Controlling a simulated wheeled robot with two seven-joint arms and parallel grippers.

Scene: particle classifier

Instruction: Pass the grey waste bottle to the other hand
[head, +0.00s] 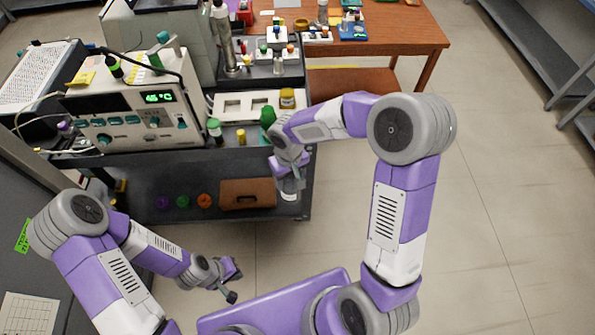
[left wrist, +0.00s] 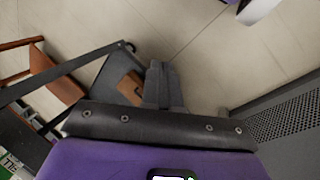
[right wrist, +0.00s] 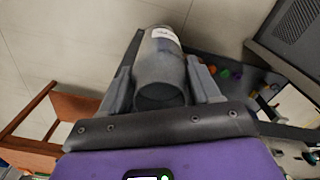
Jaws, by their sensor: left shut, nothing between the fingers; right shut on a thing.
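The grey waste bottle (right wrist: 160,68) is between the fingers of my right gripper (right wrist: 163,85) in the right wrist view, with a pale label near its far end. In the head view the bottle (head: 290,188) hangs below my right gripper (head: 285,172), just in front of the cart's near right corner. My right gripper is shut on it. My left gripper (head: 232,281) is low at the bottom left of the head view, well apart from the bottle. It is shut and empty, its fingers (left wrist: 164,85) together in the left wrist view.
The dark cart (head: 230,158) carries an instrument with a green display (head: 160,97), a white tray (head: 245,104) and small bottles. Its lower shelf holds a brown case (head: 247,193). A wooden table (head: 400,30) stands behind. The floor (head: 500,200) at right is clear.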

